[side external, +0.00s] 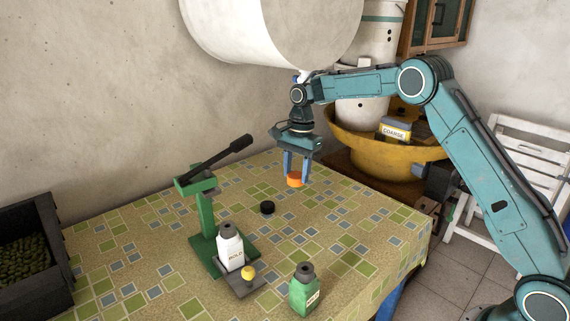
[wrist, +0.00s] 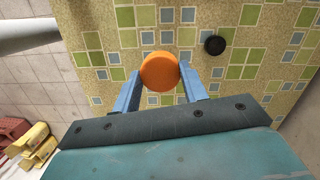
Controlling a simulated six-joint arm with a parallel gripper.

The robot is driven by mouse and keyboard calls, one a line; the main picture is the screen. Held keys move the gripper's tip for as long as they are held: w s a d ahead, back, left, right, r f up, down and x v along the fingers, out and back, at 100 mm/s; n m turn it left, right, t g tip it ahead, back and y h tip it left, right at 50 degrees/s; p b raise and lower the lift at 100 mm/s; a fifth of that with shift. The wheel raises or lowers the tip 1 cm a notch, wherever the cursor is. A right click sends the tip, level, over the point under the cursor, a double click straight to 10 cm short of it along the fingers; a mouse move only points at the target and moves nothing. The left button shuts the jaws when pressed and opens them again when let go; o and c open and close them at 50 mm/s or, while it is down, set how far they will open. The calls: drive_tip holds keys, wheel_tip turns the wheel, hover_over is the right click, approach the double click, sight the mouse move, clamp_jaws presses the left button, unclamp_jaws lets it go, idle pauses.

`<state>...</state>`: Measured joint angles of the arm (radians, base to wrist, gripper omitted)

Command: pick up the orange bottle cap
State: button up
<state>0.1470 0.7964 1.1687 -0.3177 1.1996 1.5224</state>
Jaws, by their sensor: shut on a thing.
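The orange bottle cap (side external: 294,180) is held between the blue fingers of my gripper (side external: 296,172), above the tiled table. The wrist view shows the round orange cap (wrist: 159,71) between the two fingertips of my gripper (wrist: 160,78), with its flat top facing the camera. In the side view the cap appears raised off the tabletop, near the table's back edge. A black cap (side external: 267,207) lies on the table to the left and nearer; it also shows in the wrist view (wrist: 214,45), to the right of the orange cap.
A green bottle (side external: 303,292) stands at the front. A dark crate (side external: 50,235) of olives is at left. A yellow basin (side external: 365,155) and white funnel (side external: 240,30) are behind.

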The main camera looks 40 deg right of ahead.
drive_tip(key=shift+r, duration=1.3)
drive_tip(key=shift+a, duration=0.1)
drive_tip(key=shift+s+a, duration=0.3)
drive_tip(key=shift+a, duration=0.05)
drive_tip(key=s+a+m, duration=0.1)
drive_tip(key=a, duration=0.3)
wheel_tip(320, 180, up, 2)
drive_tip(key=m, duration=0.3)
hover_over(231, 248)
drive_tip(key=w+d, duration=0.1)
drive_tip(key=w, duration=0.1)
drive_tip(key=shift+w+d+r, duration=0.2)
drive_tip(key=shift+f, duration=0.1)
drive_tip(key=shift+f, duration=3.95)
drive_tip(key=shift+f, duration=0.5)
